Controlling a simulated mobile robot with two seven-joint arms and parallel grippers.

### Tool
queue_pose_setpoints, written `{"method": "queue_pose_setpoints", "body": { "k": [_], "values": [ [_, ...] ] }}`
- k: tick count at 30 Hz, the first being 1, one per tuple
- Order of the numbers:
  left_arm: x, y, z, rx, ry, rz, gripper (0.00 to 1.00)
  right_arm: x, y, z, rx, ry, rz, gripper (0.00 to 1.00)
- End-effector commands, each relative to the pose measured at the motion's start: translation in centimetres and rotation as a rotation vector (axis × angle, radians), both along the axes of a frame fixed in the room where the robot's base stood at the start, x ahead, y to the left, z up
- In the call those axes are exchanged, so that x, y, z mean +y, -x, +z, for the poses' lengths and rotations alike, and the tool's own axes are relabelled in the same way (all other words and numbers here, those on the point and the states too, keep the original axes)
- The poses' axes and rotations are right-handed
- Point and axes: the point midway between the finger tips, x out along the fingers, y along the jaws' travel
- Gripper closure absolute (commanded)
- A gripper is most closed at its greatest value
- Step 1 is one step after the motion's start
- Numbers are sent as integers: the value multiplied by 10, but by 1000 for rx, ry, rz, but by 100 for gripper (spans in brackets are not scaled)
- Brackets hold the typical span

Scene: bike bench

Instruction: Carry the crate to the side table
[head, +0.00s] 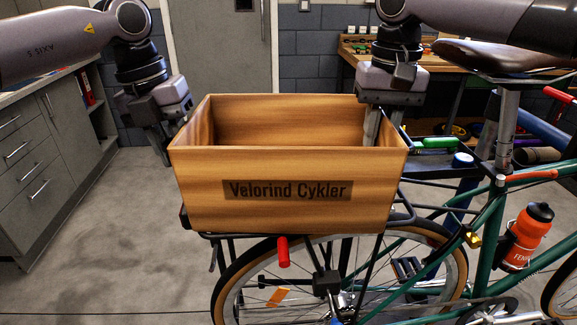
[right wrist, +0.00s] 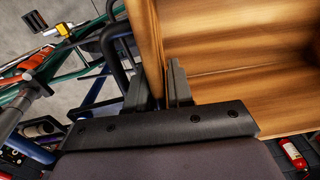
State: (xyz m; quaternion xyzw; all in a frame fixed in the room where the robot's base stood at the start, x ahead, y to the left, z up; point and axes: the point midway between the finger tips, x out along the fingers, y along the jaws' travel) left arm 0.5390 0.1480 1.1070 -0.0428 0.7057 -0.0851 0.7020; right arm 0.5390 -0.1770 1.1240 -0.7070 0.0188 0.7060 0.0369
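The crate (head: 290,205) is an open, empty-looking wooden box with "Velorind Cykler" on its front. It sits upright on the rack of a green bicycle. My right gripper (head: 381,125) is at the crate's right wall, one finger inside and one outside. In the right wrist view the fingers (right wrist: 161,88) sit close on both sides of the crate's wall (right wrist: 147,40), with no clear gap. My left gripper (head: 163,145) points down at the outer side of the crate's left wall. Its fingers are partly unclear, and I cannot tell whether it grips the wall. The side table is not identifiable.
The green bicycle (head: 455,235) with an orange bottle (head: 528,235) stands under and right of the crate. Grey drawers (head: 40,155) stand at left, a wooden workbench (head: 350,58) at the back right. A fire extinguisher (right wrist: 293,155) shows in the right wrist view. The floor at left (head: 110,235) is clear.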

Motion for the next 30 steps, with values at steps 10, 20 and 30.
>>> {"method": "queue_pose_setpoints", "body": {
  "k": [10,20,30],
  "values": [
    [-1,0,-4,0,0,1,75,0,0,-4,0,-1,-1,79],
    [0,0,-4,0,0,1,100,0,0,-4,0,0,-1,100],
    [0,0,-4,0,-1,2,100,-1,0,-4,-1,0,-1,100]
  ]
}}
